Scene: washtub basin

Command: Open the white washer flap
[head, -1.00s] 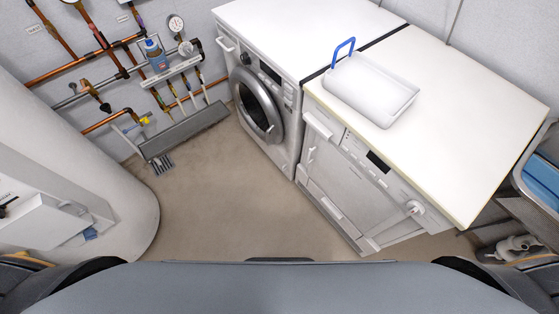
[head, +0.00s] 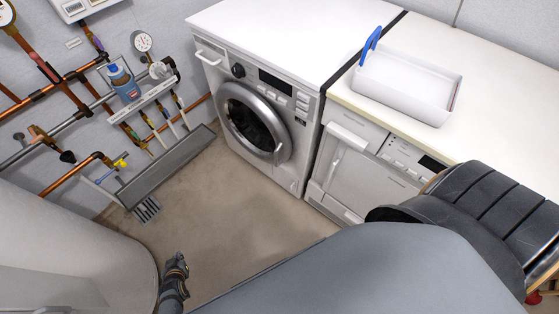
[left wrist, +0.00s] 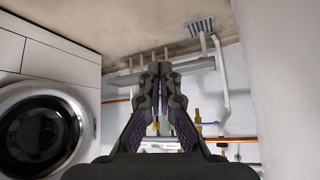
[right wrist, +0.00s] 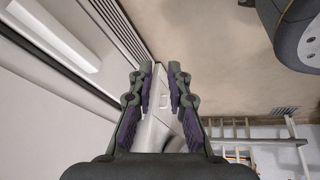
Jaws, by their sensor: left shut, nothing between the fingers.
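The white washer (head: 280,85) with a round silver-rimmed door (head: 253,122) stands at the back; the door is closed. A small square flap outline (head: 292,187) is low on its front, apparently closed. I cannot tell which part is the task's flap. The washer also shows upside down at the left of the left wrist view (left wrist: 55,60). My left gripper (head: 175,260) is low over the floor in front of the washer, apart from it, shut and empty (left wrist: 160,68). My right gripper (right wrist: 161,68) is open beside white appliance fronts.
A second white appliance (head: 350,175) stands right of the washer, with a white tub (head: 405,85) on top. A grey trough (head: 168,165) is below. A white cylinder (head: 80,265) bounds the left.

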